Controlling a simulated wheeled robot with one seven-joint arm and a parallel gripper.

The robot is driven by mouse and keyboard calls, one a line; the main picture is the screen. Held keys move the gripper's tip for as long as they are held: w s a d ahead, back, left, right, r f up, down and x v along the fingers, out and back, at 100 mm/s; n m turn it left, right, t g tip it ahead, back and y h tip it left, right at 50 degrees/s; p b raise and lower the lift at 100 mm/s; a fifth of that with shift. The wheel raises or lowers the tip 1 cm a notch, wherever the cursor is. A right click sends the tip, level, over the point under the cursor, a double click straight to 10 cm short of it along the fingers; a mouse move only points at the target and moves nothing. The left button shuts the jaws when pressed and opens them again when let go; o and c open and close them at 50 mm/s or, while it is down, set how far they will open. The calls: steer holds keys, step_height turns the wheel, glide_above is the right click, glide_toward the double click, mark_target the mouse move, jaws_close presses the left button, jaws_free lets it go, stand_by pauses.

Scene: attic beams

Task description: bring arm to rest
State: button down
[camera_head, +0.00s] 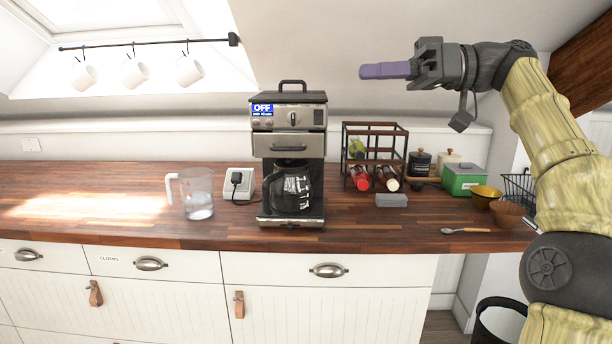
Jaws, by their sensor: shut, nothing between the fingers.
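My gripper (385,71) is in the upper right of the head view, with its purple fingers together and pointing left. Nothing shows between the fingers. It is raised in the air, in front of the sloped white wall and above the bottle rack. My arm (552,125), in yellowish sleeves with dark joints, rises along the right side of the picture and bends over at the top to the gripper. The gripper appears apart from everything on the counter.
A wooden counter (120,225) holds a coffee machine (290,145) reading OFF, a glass jug (197,197), a bottle rack (374,130), a green box (464,180), bowls (508,214) and a spoon (467,231). Mugs (134,73) hang on a rail at upper left. A dark beam (585,65) is behind my arm.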

steer(key=w+a+f+m+t+h, duration=0.1)
steer(key=w+a+f+m+h, duration=0.3)
steer(key=f, duration=0.7)
steer(key=w+a+f+m+t+h, duration=0.15)
steer(key=w+a+f+m, duration=0.35)
steer(key=f, duration=0.5)
steer(key=s+d+f+m+h, duration=0.1)
steer(key=s+f+m+h, duration=0.15)
steer(key=f, duration=0.55)
steer(key=s+d+f+m+h, duration=0.1)
steer(key=s+f+h, duration=0.15)
steer(key=f, duration=0.45)
steer(key=s+d+f+m+h, duration=0.1)
steer(key=s+d+f+h, duration=0.1)
steer(key=s+d+f, duration=0.35)
steer(key=s+d+f+h, duration=0.2)
steer(key=s+f, duration=0.5)
steer(key=s, duration=0.1)
steer(key=s+d+f+m+h, duration=0.1)
steer(key=s+d+f+h, duration=0.25)
steer(key=s+f, duration=0.35)
step_height(320, 180, up, 27)
steer(key=p, duration=2.6)
steer(key=shift+w+d+g+y+p, duration=0.15)
steer(key=shift+w+g+y+p, duration=0.25)
steer(key=shift+w+g, duration=0.05)
